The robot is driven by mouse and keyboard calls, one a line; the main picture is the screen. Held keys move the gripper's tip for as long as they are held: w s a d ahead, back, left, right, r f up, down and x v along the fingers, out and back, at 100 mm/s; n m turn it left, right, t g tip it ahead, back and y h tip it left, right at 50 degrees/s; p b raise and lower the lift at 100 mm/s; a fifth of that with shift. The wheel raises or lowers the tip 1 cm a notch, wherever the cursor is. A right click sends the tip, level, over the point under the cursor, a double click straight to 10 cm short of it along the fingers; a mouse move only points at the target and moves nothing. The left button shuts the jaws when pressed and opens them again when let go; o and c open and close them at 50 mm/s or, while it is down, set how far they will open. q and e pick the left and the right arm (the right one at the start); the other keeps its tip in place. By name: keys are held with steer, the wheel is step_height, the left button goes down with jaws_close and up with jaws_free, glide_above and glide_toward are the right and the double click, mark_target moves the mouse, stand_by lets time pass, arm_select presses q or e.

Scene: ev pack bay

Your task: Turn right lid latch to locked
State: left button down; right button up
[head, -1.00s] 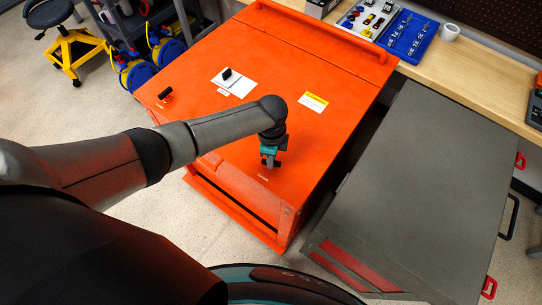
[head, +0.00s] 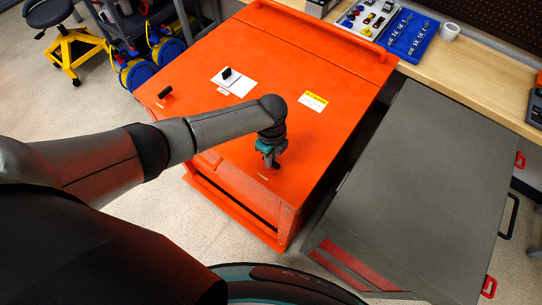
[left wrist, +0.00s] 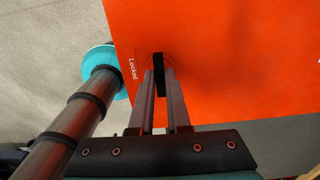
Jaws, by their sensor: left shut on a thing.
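The right lid latch (left wrist: 158,64) is a small black handle on the orange lid (head: 250,40), near its front right corner. In the left wrist view it stands between the two finger tips of my left gripper (left wrist: 159,80), which is shut on it. A "Locked" label (left wrist: 132,68) lies just left of the latch in that view. In the head view my left gripper (head: 271,162) points down at the lid and hides most of this latch. The matching left latch (head: 165,91) is a black bar near the lid's left edge. My right gripper is not in view.
A black knob (head: 227,73) on a white plate and a yellow label (head: 313,101) sit on the lid. A grey cart (head: 420,180) stands close on the right. A wooden bench (head: 480,62) with a blue tool tray (head: 409,34) is behind.

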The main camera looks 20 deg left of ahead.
arm_select(q)
steer(key=shift+d, duration=0.1)
steer(key=c, duration=0.9)
jaws_free()
steer(key=shift+r, duration=0.15)
step_height(320, 180, up, 15)
steer(key=shift+r+p, duration=0.1)
steer(key=shift+p, duration=0.75)
